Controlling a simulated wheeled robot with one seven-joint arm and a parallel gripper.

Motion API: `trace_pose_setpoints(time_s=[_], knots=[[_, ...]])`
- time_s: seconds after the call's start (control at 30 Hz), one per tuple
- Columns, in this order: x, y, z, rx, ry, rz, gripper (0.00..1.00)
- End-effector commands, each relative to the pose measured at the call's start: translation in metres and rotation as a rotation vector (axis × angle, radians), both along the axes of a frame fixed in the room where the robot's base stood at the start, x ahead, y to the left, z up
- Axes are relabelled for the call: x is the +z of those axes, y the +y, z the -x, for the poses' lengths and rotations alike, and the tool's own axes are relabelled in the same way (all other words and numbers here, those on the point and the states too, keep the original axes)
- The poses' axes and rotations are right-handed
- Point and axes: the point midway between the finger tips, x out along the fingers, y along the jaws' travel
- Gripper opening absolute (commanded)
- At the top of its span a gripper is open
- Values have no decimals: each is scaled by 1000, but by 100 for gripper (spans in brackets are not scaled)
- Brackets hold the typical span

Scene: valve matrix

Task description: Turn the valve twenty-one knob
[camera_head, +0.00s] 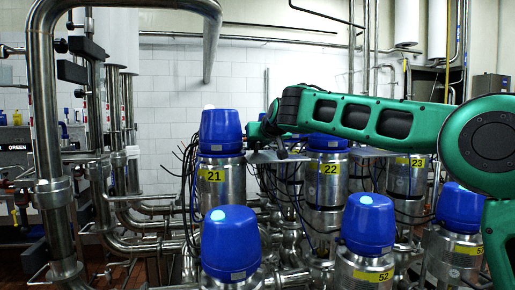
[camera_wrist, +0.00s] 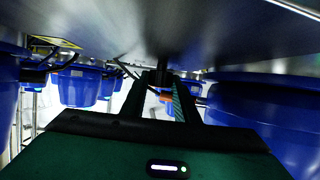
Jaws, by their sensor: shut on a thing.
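Valve twenty-one is a steel cylinder with a blue cap (camera_head: 220,132) and a yellow label "21" (camera_head: 211,175), left of centre in the head view. My green arm reaches in from the right, and my gripper (camera_head: 256,133) is close beside the right side of that cap. In the wrist view my gripper (camera_wrist: 165,92) has its dark fingers close together, shut on a small dark part that I take for the valve's knob (camera_wrist: 163,62), under a broad metal surface. The knob is mostly hidden by the fingers, and its turn angle cannot be told.
Valve 22 (camera_head: 328,168) stands just right of my gripper, under my arm. Other blue-capped valves (camera_head: 229,243) (camera_head: 368,224) stand in front. Dark cables hang between the valves. A large steel pipe (camera_head: 43,130) rises at the left. Blue bodies flank the gripper closely in the wrist view.

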Motion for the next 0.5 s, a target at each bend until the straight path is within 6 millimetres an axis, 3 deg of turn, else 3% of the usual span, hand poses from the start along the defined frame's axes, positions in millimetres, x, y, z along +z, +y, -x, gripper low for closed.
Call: trace_pose_setpoints(time_s=[0.43,0.47,0.5], knots=[[0,0,1,-22,0,0,5],[0,0,1,-22,0,0,32],[0,0,1,-22,0,0,42]])
